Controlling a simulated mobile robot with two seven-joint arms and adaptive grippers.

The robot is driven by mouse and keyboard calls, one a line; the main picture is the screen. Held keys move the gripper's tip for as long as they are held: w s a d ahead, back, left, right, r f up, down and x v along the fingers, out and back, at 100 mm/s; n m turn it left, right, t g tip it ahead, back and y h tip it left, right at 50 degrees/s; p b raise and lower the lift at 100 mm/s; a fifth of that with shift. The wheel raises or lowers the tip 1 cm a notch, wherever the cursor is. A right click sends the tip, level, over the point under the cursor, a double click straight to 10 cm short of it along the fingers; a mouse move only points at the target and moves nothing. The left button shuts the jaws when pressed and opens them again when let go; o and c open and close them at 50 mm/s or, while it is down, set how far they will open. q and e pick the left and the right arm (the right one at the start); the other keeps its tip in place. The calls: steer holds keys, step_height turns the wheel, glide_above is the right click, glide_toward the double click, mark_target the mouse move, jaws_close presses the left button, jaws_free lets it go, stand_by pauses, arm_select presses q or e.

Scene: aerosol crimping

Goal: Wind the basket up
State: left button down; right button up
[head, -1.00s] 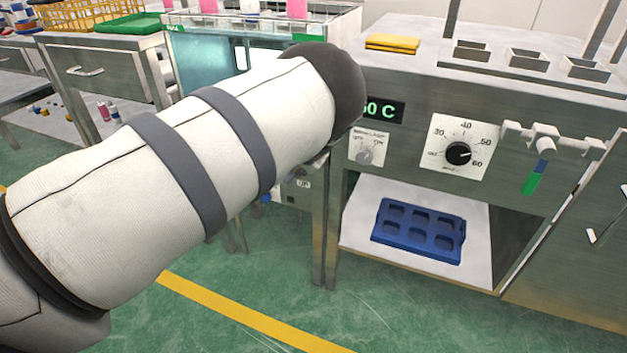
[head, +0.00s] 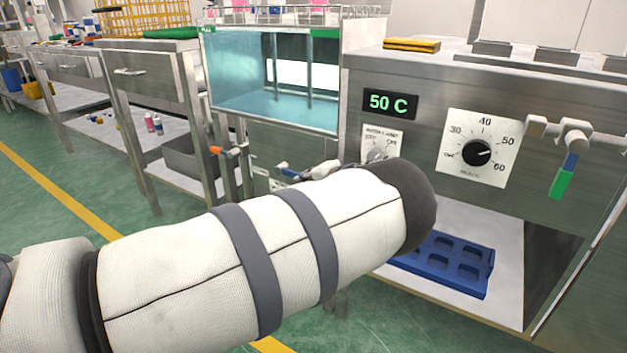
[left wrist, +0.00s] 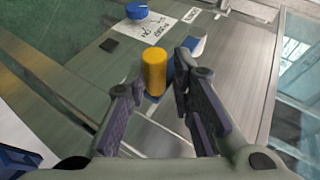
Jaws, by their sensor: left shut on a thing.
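My left arm crosses the head view from the left, and my left gripper (head: 318,171) shows only partly above its forearm. In the left wrist view my left gripper (left wrist: 158,88) has its two dark fingers on either side of a yellow cylindrical handle (left wrist: 154,70) and is shut on it. A blue part shows beside the handle. The glass tank (head: 270,85) of bluish water stands behind the gripper. A wire basket rim (head: 290,14) with pink items shows at the tank's top, cut by the frame edge. My right gripper is not in view.
Right of the tank is a steel cabinet with a "50 C" display (head: 389,104), a dial (head: 477,152) and a green-tipped lever (head: 560,182). A blue tray (head: 455,262) lies in its open bay. An orange-tipped valve (head: 216,150) sticks out at left.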

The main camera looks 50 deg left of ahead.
arm_select(q)
steer(key=shift+s+a+f, duration=0.2)
steer(key=shift+s+f, duration=0.3)
steer(key=shift+f, duration=0.1)
steer(key=c, duration=1.8)
jaws_free()
steer(key=shift+o, duration=1.2)
steer(key=shift+f, duration=0.1)
steer(key=shift+w+a, duration=0.1)
steer(key=shift+a, duration=0.05)
steer(key=shift+w, duration=0.1)
steer(key=v, duration=0.7)
steer(key=shift+r, duration=0.25)
